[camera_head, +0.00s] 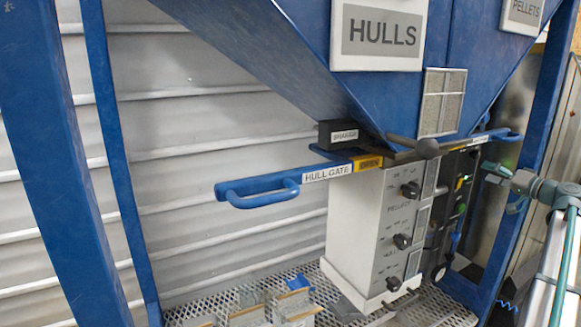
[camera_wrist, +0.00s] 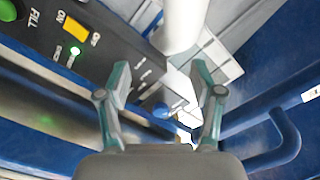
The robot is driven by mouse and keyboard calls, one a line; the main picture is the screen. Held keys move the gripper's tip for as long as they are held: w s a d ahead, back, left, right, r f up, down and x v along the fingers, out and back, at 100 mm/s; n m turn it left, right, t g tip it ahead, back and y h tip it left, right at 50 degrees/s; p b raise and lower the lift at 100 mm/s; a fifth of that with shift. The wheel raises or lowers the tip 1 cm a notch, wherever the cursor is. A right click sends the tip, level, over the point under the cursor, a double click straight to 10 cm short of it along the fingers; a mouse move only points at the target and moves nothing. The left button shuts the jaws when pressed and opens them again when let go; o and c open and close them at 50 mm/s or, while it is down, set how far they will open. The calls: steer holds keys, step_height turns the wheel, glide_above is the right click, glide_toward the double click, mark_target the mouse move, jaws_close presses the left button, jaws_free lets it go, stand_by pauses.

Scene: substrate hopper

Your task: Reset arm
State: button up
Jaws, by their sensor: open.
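My gripper (camera_head: 508,177) is at the right side of the head view, at the end of my arm, to the right of the blue hopper. In the wrist view my gripper (camera_wrist: 163,82) has its two teal fingers spread apart with nothing between them. A dark control panel (camera_wrist: 100,55) with a lit green light lies beyond the fingers at upper left in the wrist view. A blue handle (camera_wrist: 278,145) shows to the right of the fingers there.
The blue hopper (camera_head: 275,55) carries a HULLS sign (camera_head: 383,33). The HULL GATE bar (camera_head: 325,172) sticks out to the left with a blue handle (camera_head: 262,193). A grey box with knobs (camera_head: 375,230) stands below on a mesh shelf (camera_head: 240,300). Blue posts (camera_head: 60,150) stand at left.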

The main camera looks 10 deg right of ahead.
steer(key=s+a+f+m+g+h, duration=0.1)
steer(key=s+a+f+m+g, duration=0.2)
steer(key=f, duration=1)
steer(key=a+f+g+h, duration=0.25)
steer(key=a+f, duration=0.25)
steer(key=f, duration=0.8)
steer(key=s+a+f+g, duration=0.35)
steer(key=a+f, duration=0.65)
steer(key=f, duration=0.4)
steer(key=s+a+f+g, duration=0.3)
steer(key=s+a+f, duration=0.2)
steer(key=a+f, duration=0.7)
steer(key=s+a+f+n+g, duration=0.3)
steer(key=s+a+f+g, duration=0.3)
steer(key=s+a+f, duration=0.95)
steer(key=s+a+f+n+g+h, duration=0.1)
steer(key=s+a+f+g, duration=0.1)
steer(key=s, duration=0.7)
steer(key=s+a+f+n+g+h, duration=0.1)
steer(key=s+a+f, duration=0.3)
steer(key=s, duration=0.5)
steer(key=s+a+f+n+g+h, duration=0.1)
steer(key=s+a+f+n+g, duration=0.1)
steer(key=s+a, duration=0.4)
steer(key=s+f+n, duration=0.1)
steer(key=s, duration=0.2)
steer(key=shift+a+f+g, duration=0.2)
steer(key=shift+a+g, duration=0.1)
